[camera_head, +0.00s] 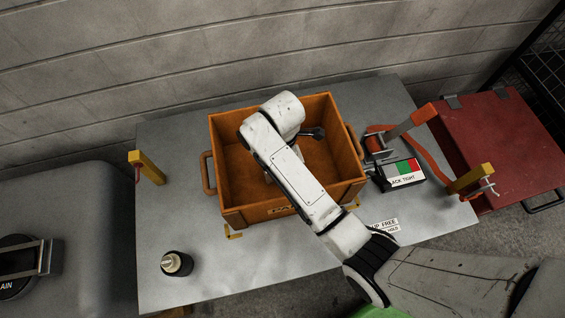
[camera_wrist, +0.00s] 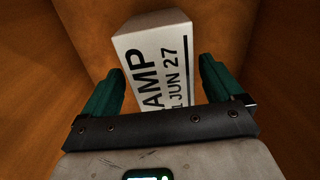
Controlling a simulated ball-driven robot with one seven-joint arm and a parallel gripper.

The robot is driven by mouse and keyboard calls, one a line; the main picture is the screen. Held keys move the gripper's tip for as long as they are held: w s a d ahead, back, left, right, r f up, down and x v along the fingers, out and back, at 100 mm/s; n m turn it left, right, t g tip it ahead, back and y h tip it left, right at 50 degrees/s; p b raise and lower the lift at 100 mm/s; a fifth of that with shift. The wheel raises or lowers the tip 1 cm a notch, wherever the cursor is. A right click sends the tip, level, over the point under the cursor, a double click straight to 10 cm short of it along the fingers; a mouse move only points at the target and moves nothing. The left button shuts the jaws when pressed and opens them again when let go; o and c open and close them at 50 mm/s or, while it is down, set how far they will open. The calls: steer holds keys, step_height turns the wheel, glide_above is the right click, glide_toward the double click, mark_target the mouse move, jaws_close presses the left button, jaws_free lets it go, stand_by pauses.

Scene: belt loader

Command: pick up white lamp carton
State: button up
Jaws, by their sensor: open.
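The white lamp carton (camera_wrist: 160,58) stands inside the orange crate in the wrist view. Black print on its face reads "AMP" and "JUN 27". My gripper (camera_wrist: 155,78) is open, with one green finger to the left of the carton and one to the right. A gap shows between the carton and the right finger; the left finger is close to the carton's edge, and I cannot tell whether it touches. In the head view my arm reaches into the orange crate (camera_head: 227,188) and hides the carton and the gripper.
The crate's walls surround my gripper. The crate stands on a grey table (camera_head: 175,218) against a block wall. A black box with a red and green label (camera_head: 404,173), a yellow post (camera_head: 147,168) and a red case (camera_head: 503,140) are nearby.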

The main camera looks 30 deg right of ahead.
steer(key=shift+s+a+f, duration=0.1)
steer(key=shift+s+f, duration=0.05)
steer(key=shift+f, duration=2.1)
steer(key=c, duration=1.1)
